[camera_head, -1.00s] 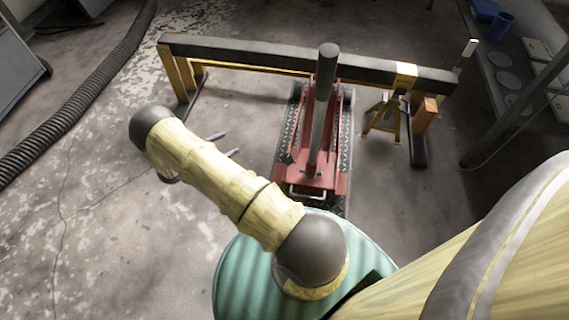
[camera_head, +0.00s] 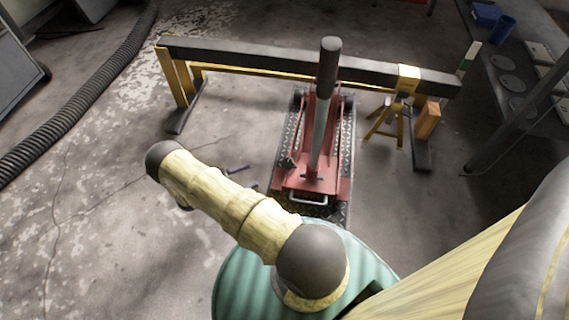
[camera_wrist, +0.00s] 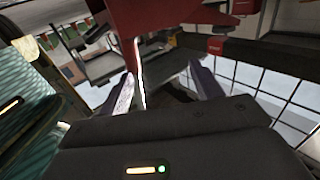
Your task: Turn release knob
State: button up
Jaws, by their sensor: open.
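A red floor jack (camera_head: 318,184) stands on the floor in the middle of the head view. Its long grey handle (camera_head: 321,130) rises from the near end and has a black grip (camera_head: 329,66) on top. A pale bar (camera_head: 308,198) crosses its near end. I cannot make out a separate release knob. My gripper (camera_head: 252,177) is open and empty, low to the left of the jack's near end; my arm hides most of it. In the wrist view, my gripper (camera_wrist: 160,70) has its fingers apart, with the jack's red body (camera_wrist: 165,15) ahead and a thin white strip between them.
A long black-topped beam (camera_head: 260,57) on yellow legs spans behind the jack. A yellow stand (camera_head: 385,125) is to the right of the jack. A ribbed hose (camera_head: 85,95) lies at the left. A workbench (camera_head: 500,85) is at the right. Floor left of the jack is clear.

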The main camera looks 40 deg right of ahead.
aim_at(283, 162)
jog(key=b+x, duration=0.5)
jog(key=x, duration=0.9)
jog(key=shift+d, duration=0.35)
jog(key=shift+w, duration=0.1)
jog(key=c, duration=1)
jog(key=shift+w, duration=0.1)
jog(key=shift+w+a, duration=0.1)
jog(key=shift+a, duration=0.1)
